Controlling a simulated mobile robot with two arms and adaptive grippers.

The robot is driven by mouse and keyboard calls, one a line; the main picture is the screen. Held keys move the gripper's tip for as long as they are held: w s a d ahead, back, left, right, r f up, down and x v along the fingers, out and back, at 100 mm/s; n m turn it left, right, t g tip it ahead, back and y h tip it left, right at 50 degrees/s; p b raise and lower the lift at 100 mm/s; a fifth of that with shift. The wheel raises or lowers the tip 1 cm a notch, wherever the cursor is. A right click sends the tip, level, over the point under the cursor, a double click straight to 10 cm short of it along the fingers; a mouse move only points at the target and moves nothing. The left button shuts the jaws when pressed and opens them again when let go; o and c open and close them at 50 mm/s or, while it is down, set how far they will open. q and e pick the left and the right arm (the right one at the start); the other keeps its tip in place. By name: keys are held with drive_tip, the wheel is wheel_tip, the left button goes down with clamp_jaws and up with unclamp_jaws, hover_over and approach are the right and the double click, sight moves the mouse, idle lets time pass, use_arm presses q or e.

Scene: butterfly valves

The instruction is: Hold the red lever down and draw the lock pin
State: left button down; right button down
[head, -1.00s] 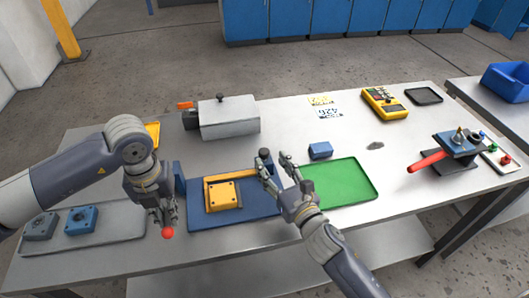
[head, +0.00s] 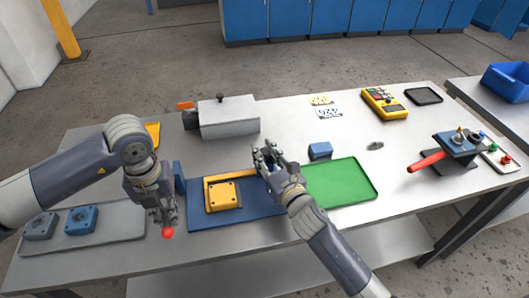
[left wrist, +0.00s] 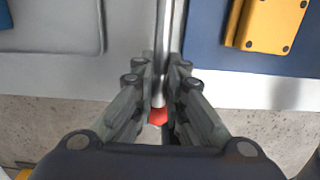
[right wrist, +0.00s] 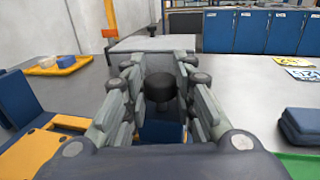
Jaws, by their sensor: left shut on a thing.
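The lever is a metal rod (left wrist: 163,45) with a red knob (head: 168,233), low at the bench's front edge. My left gripper (head: 165,213) is shut on the rod just behind the knob; in the left wrist view its fingers (left wrist: 160,85) flank the rod. The lock pin's black knob (right wrist: 160,88) stands upright between the fingers of my right gripper (right wrist: 158,68), which looks open, with a gap beside the knob. In the head view my right gripper (head: 268,158) hides the pin, at the right back corner of the blue plate (head: 240,219) carrying a yellow block (head: 223,196).
A green tray (head: 345,195) and a small blue block (head: 320,150) lie right of my right gripper. A grey box (head: 228,117) stands behind. A valve with a red handle (head: 428,161) stands far right. A grey tray (head: 120,233) lies left.

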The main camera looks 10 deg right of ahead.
sight(266, 154)
drive_tip(key=shift+r, duration=1.55)
drive_tip(key=c, duration=1.3)
unclamp_jaws()
drive_tip(key=shift+s+d+f, duration=0.1)
drive_tip(key=shift+s+f, duration=0.05)
drive_tip(key=shift+s, duration=0.4)
drive_tip(key=v, duration=1.1)
